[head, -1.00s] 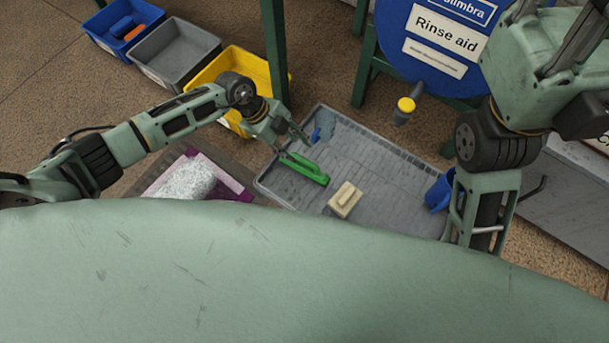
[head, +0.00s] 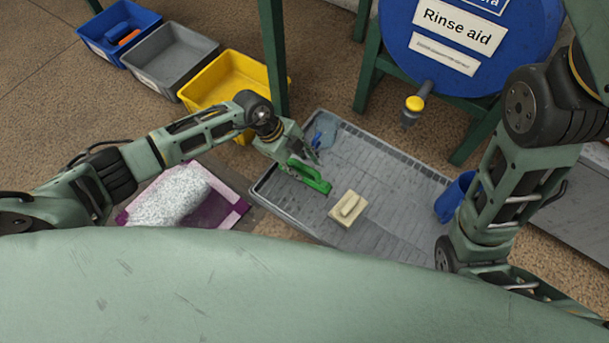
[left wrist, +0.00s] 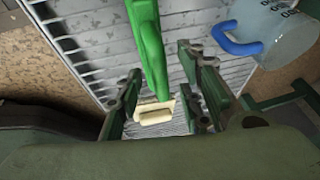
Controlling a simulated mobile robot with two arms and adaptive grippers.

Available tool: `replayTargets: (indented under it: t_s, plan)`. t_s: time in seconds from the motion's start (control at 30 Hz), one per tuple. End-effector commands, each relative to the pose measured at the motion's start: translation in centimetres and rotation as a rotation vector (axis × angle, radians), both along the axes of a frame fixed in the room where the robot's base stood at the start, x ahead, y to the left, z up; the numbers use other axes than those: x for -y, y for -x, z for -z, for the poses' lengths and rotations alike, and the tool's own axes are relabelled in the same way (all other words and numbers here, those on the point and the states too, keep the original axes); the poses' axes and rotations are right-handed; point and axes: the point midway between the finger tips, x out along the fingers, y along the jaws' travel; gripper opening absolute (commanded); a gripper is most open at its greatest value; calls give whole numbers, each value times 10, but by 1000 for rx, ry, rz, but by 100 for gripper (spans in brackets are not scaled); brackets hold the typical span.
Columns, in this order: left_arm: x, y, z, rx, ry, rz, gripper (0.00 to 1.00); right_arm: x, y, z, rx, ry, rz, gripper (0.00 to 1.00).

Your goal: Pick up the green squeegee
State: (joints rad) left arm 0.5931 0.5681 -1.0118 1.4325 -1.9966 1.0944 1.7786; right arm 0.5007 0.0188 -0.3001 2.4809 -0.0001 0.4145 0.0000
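The green squeegee (head: 314,180) lies in the grey tray (head: 398,238), toward its left side. It also shows in the left wrist view (left wrist: 147,45), running from the top edge down between the fingers. My left gripper (head: 300,160) is at the squeegee's left end in the head view. In the left wrist view my left gripper (left wrist: 160,95) is open, with a finger on either side of the squeegee. I cannot tell whether they touch it. My right arm is at the right of the head view, and its gripper is out of the picture.
A cream block (head: 348,208) with a handle lies in the tray near the squeegee. A blue container (head: 455,197) is at the tray's right.

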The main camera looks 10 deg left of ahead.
Motion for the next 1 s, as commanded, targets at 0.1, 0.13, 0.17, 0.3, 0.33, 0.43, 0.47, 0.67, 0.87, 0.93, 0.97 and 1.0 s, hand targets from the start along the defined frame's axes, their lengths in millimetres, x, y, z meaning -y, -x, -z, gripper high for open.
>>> replayTargets:
  t_s: [0.1, 0.13, 0.17, 0.3, 0.33, 0.43, 0.47, 0.67, 0.87, 0.93, 0.97, 1.0]
  plan:
    - [0, 0, -1, 1, 0, 0, 35, 0, 0, -1, 0, 0, 0, 40]
    - [0, 0, -1, 0, 0, 0, 35, 0, 0, -1, 0, 0, 0, 40]
    - [0, 0, -1, 0, 0, 0, 35, 0, 0, -1, 0, 0, 0, 40]
    - [0, 0, -1, 0, 0, 0, 25, 0, 0, -1, 0, 0, 0, 40]
    - [0, 0, -1, 0, 0, 0, 22, 0, 0, -1, 0, 0, 0, 40]
    - [0, 0, -1, 0, 0, 0, 13, 0, 0, -1, 0, 0, 0, 40]
    - [0, 0, -1, 0, 0, 0, 11, 0, 0, -1, 0, 0, 0, 40]
    - [0, 0, -1, 0, 0, 0, 0, 0, 0, -1, 1, 0, 0, 40]
    - [0, 0, 0, 0, 0, 0, 0, 0, 0, -1, 1, 0, -1, 40]
    - [0, 0, -1, 0, 0, 0, 0, 0, 0, -1, 1, 0, -1, 40]
    - [0, 0, -1, 0, 0, 0, 0, 0, 0, -1, 1, 0, -1, 40]
    - [0, 0, -1, 0, 0, 0, 0, 0, 0, -1, 1, 0, -1, 40]
